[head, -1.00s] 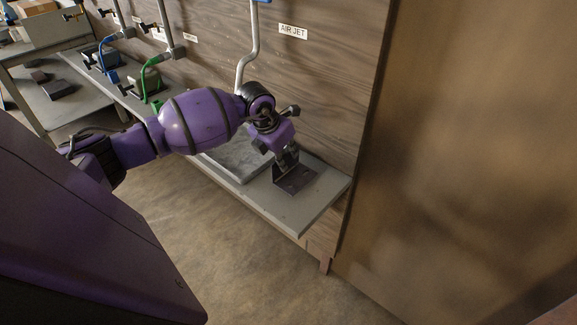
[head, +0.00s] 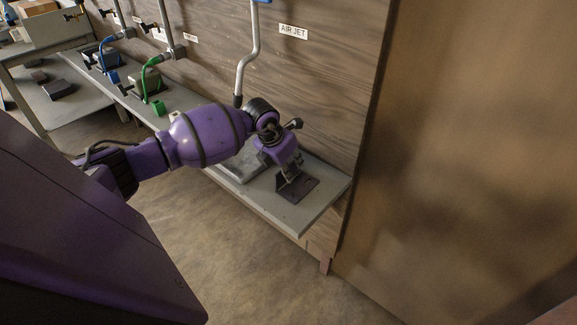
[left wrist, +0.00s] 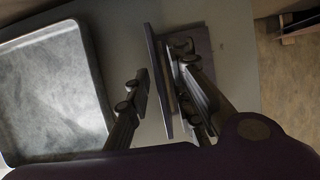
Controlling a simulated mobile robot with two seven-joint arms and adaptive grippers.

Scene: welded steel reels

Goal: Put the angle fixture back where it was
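The angle fixture (head: 299,188) is a dark L-shaped bracket at the right end of the grey shelf, below the AIR JET label. In the left wrist view, its upright plate (left wrist: 160,85) shows edge-on, with its flat base (left wrist: 203,45) to the right. My left gripper (head: 287,172) is directly over it, pointing down. In the left wrist view, the left gripper (left wrist: 166,88) has one finger on each side of the upright plate. A gap shows between the left finger and the plate, so it looks open. My right gripper is out of view.
A shallow grey tray (left wrist: 92,75) lies just left of the fixture on the shelf (head: 262,205). The wooden panel (head: 330,90) rises behind, with a hanging pipe (head: 243,70). Blue and green fittings (head: 158,108) stand farther left. The shelf's front edge is close to the fixture.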

